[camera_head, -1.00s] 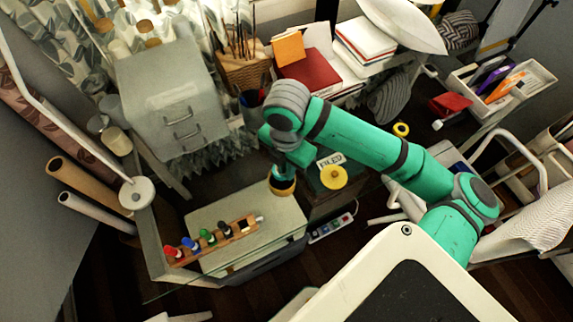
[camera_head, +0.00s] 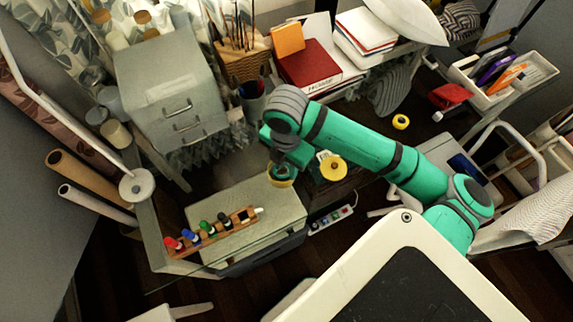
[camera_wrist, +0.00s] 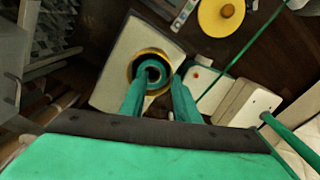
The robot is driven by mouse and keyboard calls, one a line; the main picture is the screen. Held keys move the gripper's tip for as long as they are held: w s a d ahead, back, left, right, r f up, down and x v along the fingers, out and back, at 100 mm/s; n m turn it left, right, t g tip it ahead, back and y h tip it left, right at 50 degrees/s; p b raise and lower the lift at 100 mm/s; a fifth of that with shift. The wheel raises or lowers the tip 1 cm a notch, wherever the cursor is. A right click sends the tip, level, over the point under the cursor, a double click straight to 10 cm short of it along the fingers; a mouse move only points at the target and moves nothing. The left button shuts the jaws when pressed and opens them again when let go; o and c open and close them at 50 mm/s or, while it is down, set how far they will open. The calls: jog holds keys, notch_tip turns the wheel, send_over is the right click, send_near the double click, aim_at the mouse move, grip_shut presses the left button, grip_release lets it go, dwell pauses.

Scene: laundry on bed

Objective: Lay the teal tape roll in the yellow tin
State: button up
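The yellow tin (camera_head: 281,183) stands near the right end of the pale flat top of a low cabinet. It also shows in the wrist view as a round golden rim (camera_wrist: 136,62) with a dark inside. The teal tape roll (camera_wrist: 153,72) lies within this rim; in the head view a little teal (camera_head: 279,171) shows at the tin's mouth. My gripper (camera_wrist: 160,84) points down at the tin. Its two teal fingers are spread apart, the left one overlapping the roll's near edge in the picture. Whether that finger touches the roll is hard to tell.
A wooden rack of colored markers (camera_head: 212,232) stands on the same pale top (camera_head: 250,200), left of the tin. A yellow disc with a knob (camera_head: 332,167) lies to the right. A power strip (camera_head: 330,219) lies below. A grey drawer unit (camera_head: 172,90) rises behind.

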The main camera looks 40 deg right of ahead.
jog(key=shift+r, duration=0.1)
notch_tip(320, 180, up, 11)
jog(key=shift+f, duration=0.2)
dwell(0.5)
jog(key=shift+w, duration=0.1)
dwell(0.5)
